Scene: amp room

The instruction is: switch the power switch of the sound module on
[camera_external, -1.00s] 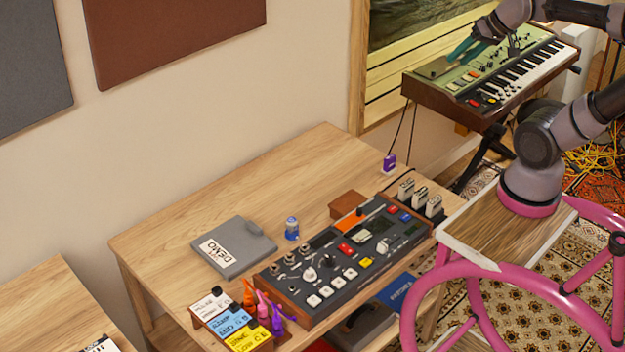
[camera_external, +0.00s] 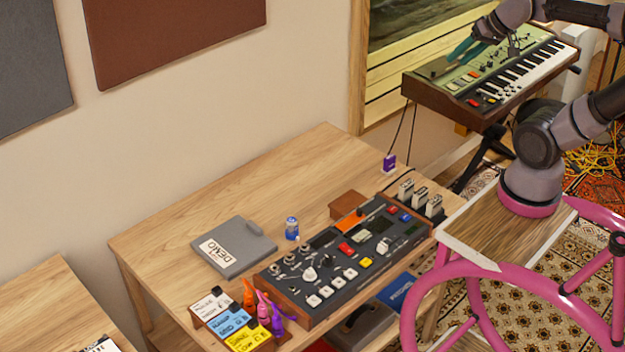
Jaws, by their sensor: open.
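The sound module (camera_external: 348,254) is most likely the dark box with wooden ends, knobs, small screens and coloured buttons at the right of the wooden table. I cannot tell which of its controls is the power switch. My gripper (camera_external: 457,55) has teal fingers and is open and empty. In the picture it overlaps the left part of the green keyboard synthesizer (camera_external: 492,75), at the upper right, far from the dark box. I cannot tell whether the fingers touch the synthesizer.
On the table (camera_external: 213,216) are a grey DEMO case (camera_external: 236,250), a small blue bottle (camera_external: 292,228), a brown block (camera_external: 347,204) and several label cards (camera_external: 230,322) with coloured clips. A purple item (camera_external: 389,163) is by the back edge. The table's back left is clear.

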